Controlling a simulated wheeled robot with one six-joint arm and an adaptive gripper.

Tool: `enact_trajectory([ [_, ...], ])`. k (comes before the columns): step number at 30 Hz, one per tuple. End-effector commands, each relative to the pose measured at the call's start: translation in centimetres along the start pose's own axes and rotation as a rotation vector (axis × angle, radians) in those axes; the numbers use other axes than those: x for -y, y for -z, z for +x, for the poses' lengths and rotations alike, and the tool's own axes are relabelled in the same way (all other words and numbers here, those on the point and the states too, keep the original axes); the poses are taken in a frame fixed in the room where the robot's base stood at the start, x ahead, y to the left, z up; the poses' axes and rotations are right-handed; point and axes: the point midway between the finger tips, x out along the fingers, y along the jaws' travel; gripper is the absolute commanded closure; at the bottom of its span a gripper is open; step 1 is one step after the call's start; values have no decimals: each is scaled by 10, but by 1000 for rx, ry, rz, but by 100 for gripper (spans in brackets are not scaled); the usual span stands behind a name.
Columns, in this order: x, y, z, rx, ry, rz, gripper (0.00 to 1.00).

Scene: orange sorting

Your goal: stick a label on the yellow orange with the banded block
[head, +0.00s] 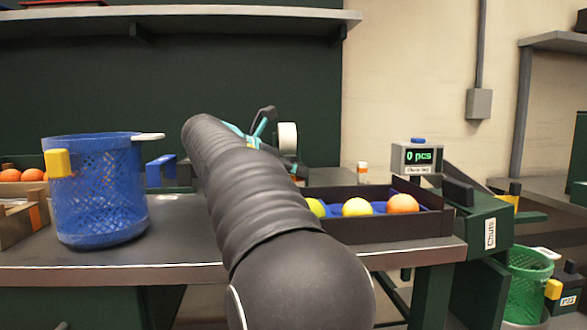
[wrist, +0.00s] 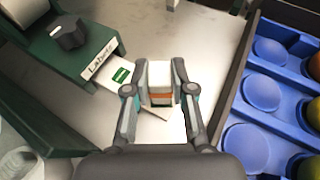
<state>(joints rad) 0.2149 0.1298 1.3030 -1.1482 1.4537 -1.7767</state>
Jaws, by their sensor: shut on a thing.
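My gripper (wrist: 160,80) is shut on the banded block (wrist: 161,97), which is pale with an orange band, over the grey table near the labels dispenser. A green-printed label (wrist: 122,75) lies on the dispenser's pale tongue, just left of my gripper. In the head view my gripper is mostly hidden behind my arm. The yellow orange (head: 357,207) sits in the dark tray with blue cups (head: 390,227), between a yellow-green fruit (head: 317,207) and a deeper orange one (head: 402,204). The wrist view shows only slices of fruit at its right edge.
The green dispenser (wrist: 62,50) marked "Labels" has a black knob. A blue basket (head: 98,195) stands at left by a crate of oranges (head: 12,176). A counter reading "0 pcs" (head: 417,157) and a green chute (head: 484,222) are at right, above a green basket (head: 527,285).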

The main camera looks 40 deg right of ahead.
Motion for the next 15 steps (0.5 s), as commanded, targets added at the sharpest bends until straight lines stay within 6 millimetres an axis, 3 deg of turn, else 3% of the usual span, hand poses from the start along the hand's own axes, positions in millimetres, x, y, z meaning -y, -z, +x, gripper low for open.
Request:
enact_trajectory([
  [15,0,-33,-14,4,-3,4,100],
])
